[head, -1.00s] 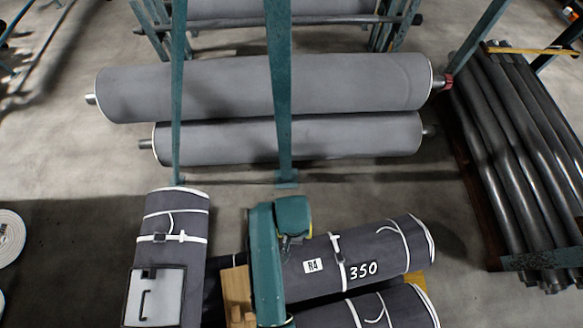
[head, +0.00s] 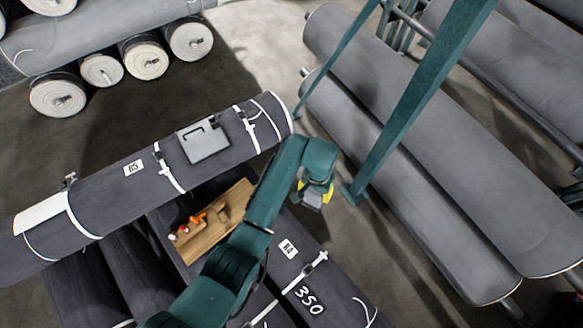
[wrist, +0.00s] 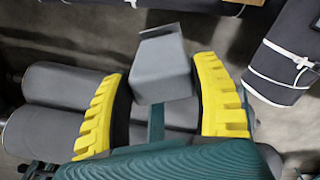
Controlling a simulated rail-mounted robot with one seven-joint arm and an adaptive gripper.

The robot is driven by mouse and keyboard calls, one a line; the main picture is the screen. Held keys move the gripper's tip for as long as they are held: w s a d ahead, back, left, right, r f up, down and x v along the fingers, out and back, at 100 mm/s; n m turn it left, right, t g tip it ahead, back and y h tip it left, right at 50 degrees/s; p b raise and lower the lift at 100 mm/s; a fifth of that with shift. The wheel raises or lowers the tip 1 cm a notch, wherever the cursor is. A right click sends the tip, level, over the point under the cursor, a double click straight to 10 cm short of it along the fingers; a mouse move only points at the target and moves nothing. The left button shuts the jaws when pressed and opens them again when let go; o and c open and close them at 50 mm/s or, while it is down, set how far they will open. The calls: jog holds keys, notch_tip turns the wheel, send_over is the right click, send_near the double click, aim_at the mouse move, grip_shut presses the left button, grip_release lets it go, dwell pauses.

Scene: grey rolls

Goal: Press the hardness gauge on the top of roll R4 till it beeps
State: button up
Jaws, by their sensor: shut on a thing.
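Roll R4 (head: 298,268) is a dark grey wrapped roll at bottom centre in the head view, with a white R4 label (head: 288,248), a strap and the number 350. My gripper (head: 314,190) has yellow fingers and is past the roll's upper end, apart from it. It is shut on a grey block, which I take to be the hardness gauge (head: 312,200). In the wrist view the block (wrist: 163,68) sits between the two yellow fingers, with a raised lip at its far end. My arm hides part of R4's near end.
A wooden board (head: 207,240) with small red-and-white items lies left of my arm. A strapped roll (head: 98,190) bearing a grey handled panel (head: 204,141) crosses the left. Large grey rolls (head: 400,170) and a teal post (head: 420,95) stand right. Floor (head: 240,60) is open at top centre.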

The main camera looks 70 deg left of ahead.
jog(key=s+a+n, duration=0.3)
jog(key=s+a, duration=0.2)
jog(key=a, duration=0.6)
jog(key=shift+s+a+r+b, duration=0.25)
jog(key=shift+s+a+b, duration=0.1)
jog(key=shift+b, duration=0.1)
